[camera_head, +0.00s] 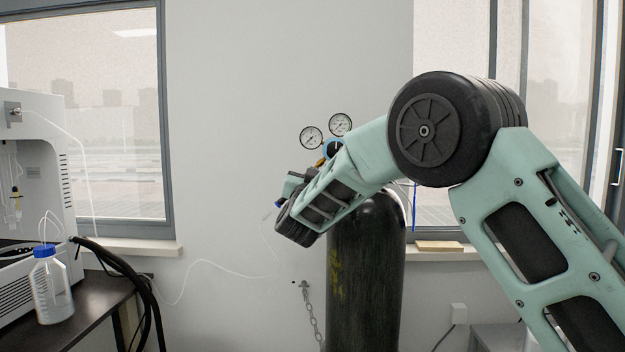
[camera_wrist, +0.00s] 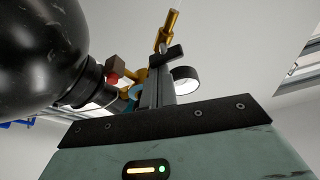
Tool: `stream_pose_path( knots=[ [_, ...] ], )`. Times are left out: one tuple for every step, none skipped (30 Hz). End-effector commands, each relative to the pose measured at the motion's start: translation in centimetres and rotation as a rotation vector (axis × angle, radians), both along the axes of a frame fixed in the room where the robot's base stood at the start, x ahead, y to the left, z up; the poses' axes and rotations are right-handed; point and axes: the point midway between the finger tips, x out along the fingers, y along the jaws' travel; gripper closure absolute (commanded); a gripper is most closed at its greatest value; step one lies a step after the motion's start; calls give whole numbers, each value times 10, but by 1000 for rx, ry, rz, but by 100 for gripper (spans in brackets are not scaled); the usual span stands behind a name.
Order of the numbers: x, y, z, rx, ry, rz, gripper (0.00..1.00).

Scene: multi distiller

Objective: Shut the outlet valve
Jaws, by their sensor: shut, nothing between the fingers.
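In the wrist view, brass fittings (camera_wrist: 167,30) and a reddish-brown block (camera_wrist: 114,69) sit beside the dark cylinder (camera_wrist: 35,50). My gripper (camera_wrist: 163,62) is shut and empty, close to the brass fittings; I cannot tell if it touches them. My arm hides most of the regulator in the head view.
A bench (camera_head: 95,315) at the left holds a white instrument (camera_head: 40,170) and a bottle with a blue cap (camera_head: 50,290). Black hoses hang off its edge. A chain (camera_head: 311,315) hangs left of the cylinder.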

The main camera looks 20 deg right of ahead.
Motion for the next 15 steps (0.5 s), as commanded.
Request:
stream_pose_path(
  knots=[
    [0, 0, -2, 10, -2, 1, 100],
    [0, 0, -2, 17, -4, 0, 100],
    [0, 0, -3, 25, -7, 0, 100],
    [0, 0, -3, 31, -9, 0, 100],
    [0, 0, -3, 37, -11, 0, 100],
    [0, 0, -3, 45, -13, 0, 100],
    [0, 0, -3, 51, -15, 0, 100],
    [0, 0, -3, 57, -17, 0, 100],
    [0, 0, -3, 65, -20, 1, 100],
    [0, 0, -3, 70, -22, 0, 100],
    [0, 0, -3, 77, -24, 0, 100],
    [0, 0, -4, 85, -26, 0, 100],
    [0, 0, -4, 91, -28, 0, 100],
    [0, 0, -4, 98, -30, 0, 100],
    [0, -1, -4, 107, -33, 1, 100]
  ],
)
